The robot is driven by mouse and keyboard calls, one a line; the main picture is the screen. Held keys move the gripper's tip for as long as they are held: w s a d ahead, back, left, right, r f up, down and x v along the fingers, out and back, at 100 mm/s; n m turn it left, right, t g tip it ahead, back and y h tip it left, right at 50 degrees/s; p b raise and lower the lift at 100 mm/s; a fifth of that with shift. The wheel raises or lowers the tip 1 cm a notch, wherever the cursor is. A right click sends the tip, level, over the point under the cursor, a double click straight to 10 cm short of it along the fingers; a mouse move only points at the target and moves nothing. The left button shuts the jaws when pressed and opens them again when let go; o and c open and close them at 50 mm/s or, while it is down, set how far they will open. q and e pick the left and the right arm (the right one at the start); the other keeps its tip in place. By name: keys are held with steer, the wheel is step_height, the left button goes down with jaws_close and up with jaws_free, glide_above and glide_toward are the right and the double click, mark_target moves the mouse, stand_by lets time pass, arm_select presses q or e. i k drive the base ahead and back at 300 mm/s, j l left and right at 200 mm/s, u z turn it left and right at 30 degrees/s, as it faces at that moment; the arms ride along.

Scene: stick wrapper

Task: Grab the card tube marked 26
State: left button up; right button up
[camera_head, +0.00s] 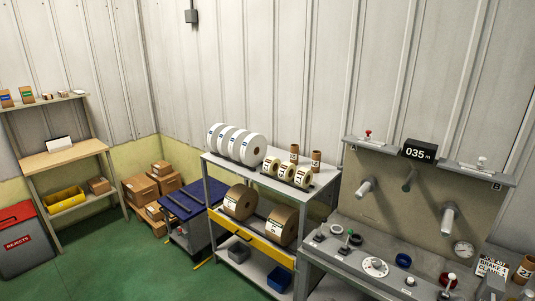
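Two brown card tubes stand upright on the top shelf of the grey rack (216,159): one at the back (294,153) and one to its right (315,160). Each has a pale label, but I cannot read its number. Another brown tube (525,269) with a label stands at the far right edge, beside a sign; its number is also unclear. Several smaller rolls with pale labels (286,172) lie on the rack in front of the two tubes. Neither of my grippers is in view.
White rolls (236,143) fill the rack's left top. Large brown rolls (240,201) lie below. A grey machine (395,208) with knobs and a "035" display (418,151) stands right. A blue-topped cart (187,198) stands left. Green floor (135,262) is open in front.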

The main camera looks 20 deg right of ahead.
mark_target(294, 149)
steer(key=i+j+z, duration=0.55)
steer(key=j, duration=0.25)
steer(key=i+j+z, duration=0.3)
steer(key=j, duration=0.15)
steer(key=i+j+z, duration=0.15)
steer(key=j+z, duration=0.15)
steer(key=j, duration=0.25)
steer(key=i+j+z, duration=0.15)
steer(key=j+z, duration=0.15)
steer(key=j, duration=0.25)
steer(key=j+z, duration=0.25)
steer(key=j, duration=0.3)
steer(key=j+z, duration=0.3)
steer(key=j, duration=0.3)
steer(key=i, duration=0.05)
